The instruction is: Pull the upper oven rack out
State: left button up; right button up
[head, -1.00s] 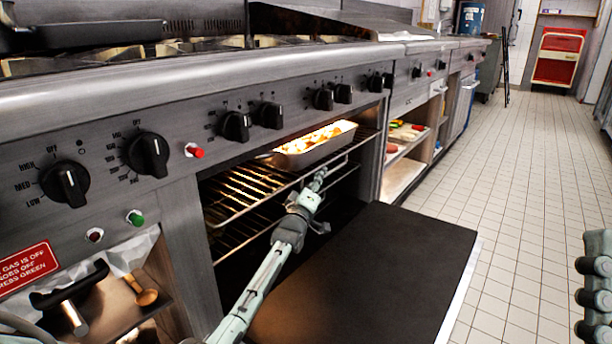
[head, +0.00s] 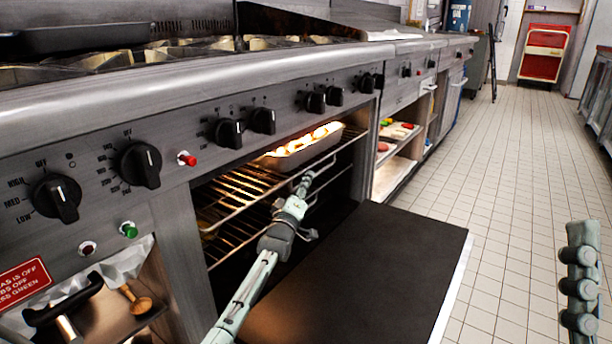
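The oven is open, and its upper rack (head: 235,207) is a wire grid that sits inside the oven opening. A metal pan with food (head: 300,150) stands on the right part of this rack. My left gripper (head: 304,182) is at the front rail of the upper rack, just in front of the pan. Its fingers are small and seen from behind, so I cannot tell whether they close around the rail. A lower rack (head: 228,246) shows below. My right gripper is not in view; part of my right arm shows at the right edge.
The dark oven door (head: 360,270) is folded down in front of the opening. Control knobs (head: 140,165) line the panel above. The tiled floor at right is clear.

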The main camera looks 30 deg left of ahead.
pick_arm(q)
jog(key=p+v, duration=0.4)
jog(key=v, duration=0.3)
jog(key=shift+f, duration=0.2)
jog(key=shift+r, duration=0.1)
dwell(0.6)
